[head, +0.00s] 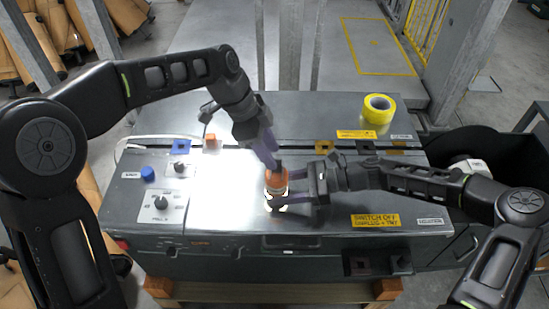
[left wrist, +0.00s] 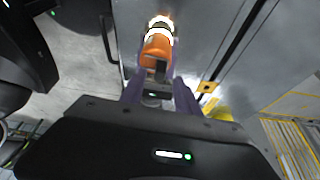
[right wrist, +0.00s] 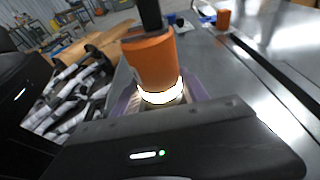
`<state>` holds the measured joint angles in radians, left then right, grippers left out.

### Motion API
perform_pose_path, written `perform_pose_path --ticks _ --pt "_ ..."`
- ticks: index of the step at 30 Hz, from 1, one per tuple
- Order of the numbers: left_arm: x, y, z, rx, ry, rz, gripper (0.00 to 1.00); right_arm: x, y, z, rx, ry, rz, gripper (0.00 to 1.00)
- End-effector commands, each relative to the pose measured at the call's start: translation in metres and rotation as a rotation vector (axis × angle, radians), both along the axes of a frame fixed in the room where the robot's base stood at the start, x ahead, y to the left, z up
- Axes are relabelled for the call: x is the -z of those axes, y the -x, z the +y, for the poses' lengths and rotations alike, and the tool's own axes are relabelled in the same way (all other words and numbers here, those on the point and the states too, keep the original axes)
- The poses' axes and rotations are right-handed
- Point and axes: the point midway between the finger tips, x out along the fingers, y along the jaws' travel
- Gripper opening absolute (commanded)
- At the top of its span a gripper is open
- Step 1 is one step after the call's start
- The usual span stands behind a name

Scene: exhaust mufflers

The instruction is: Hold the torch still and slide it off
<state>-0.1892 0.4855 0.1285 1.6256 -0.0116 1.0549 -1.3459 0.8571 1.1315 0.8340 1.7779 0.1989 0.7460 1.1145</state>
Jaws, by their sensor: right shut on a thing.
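The torch (head: 276,181) is an orange cylinder with a black top piece and a brightly lit ring at its lower end. It stands near upright over the grey bench top. My right gripper (head: 280,198) is shut on its lower end, near the glowing ring; the torch also shows in the right wrist view (right wrist: 152,62). My left gripper (head: 274,158) is above the torch and points down at its black top. In the left wrist view its fingers (left wrist: 162,82) stand apart with the black piece between them; contact is unclear.
The grey bench (head: 225,215) carries a dial panel (head: 160,204) and a blue knob (head: 148,173) at left. A small orange object (head: 212,141) stands farther back.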

Motion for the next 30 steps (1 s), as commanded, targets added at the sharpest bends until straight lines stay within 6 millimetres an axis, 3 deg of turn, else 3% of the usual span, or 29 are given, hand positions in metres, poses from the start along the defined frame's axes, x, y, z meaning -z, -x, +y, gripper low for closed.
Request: perform_pose_path --ticks 6,17,30 --pt "0.025 0.001 -0.01 0.0 0.0 0.001 0.38 0.0 0.0 0.0 0.0 0.0 0.0 0.29" --pt "0.029 0.001 -0.012 0.0 0.0 -0.001 0.37 0.0 0.0 0.0 0.0 0.0 0.0 0.29" --pt "0.029 0.001 -0.012 0.0 0.0 -0.001 0.01 0.0 0.0 0.0 0.0 0.0 0.0 0.29"
